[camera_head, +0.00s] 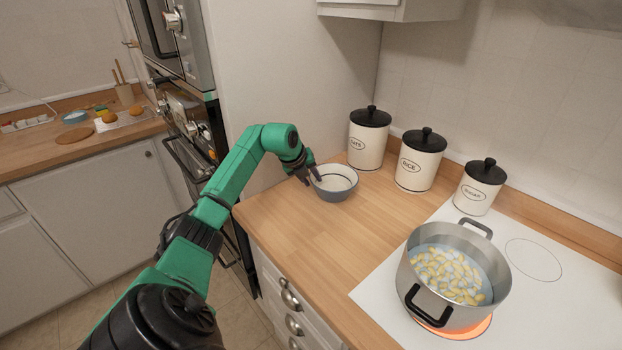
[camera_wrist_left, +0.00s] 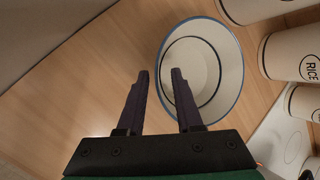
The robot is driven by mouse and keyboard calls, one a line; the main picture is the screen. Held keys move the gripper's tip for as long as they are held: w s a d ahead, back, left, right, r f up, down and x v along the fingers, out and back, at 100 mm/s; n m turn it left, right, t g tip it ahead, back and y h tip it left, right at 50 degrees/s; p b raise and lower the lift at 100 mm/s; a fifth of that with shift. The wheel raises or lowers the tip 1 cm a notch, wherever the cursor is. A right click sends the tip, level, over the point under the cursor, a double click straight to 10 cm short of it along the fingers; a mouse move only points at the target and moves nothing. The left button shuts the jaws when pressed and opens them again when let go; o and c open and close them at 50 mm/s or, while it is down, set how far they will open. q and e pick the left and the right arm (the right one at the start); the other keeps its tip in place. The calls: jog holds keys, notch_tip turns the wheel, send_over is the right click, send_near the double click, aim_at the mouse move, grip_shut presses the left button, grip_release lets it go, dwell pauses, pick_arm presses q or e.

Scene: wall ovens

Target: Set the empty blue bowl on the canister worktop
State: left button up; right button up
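The blue bowl (camera_head: 335,192) stands upright on the wooden canister worktop (camera_head: 298,226), against the wall side and left of the canisters. It is blue-grey outside, pale inside with a dark ring, and looks empty. It also shows in the left wrist view (camera_wrist_left: 208,65). My left gripper (camera_head: 309,177) is at the bowl's left rim. In the left wrist view the gripper (camera_wrist_left: 160,76) has its fingers apart, one outside the rim and one over the inside, with visible gaps. My right gripper is not in view.
White canisters with black lids, oats (camera_head: 368,143), rice (camera_head: 418,165) and sugar (camera_head: 477,191), stand along the back wall. A steel pot (camera_head: 416,281) of yellow and pale pieces in liquid sits on a glowing hob ring. Wall ovens (camera_head: 185,110) stand left. The worktop's front is clear.

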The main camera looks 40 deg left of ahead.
pick_arm(q)
jog(key=shift+r, duration=0.1)
jog(key=shift+s+r, duration=0.25)
jog(key=b+v, duration=0.3)
jog(key=v, duration=0.8)
jog(key=shift+r, duration=0.1)
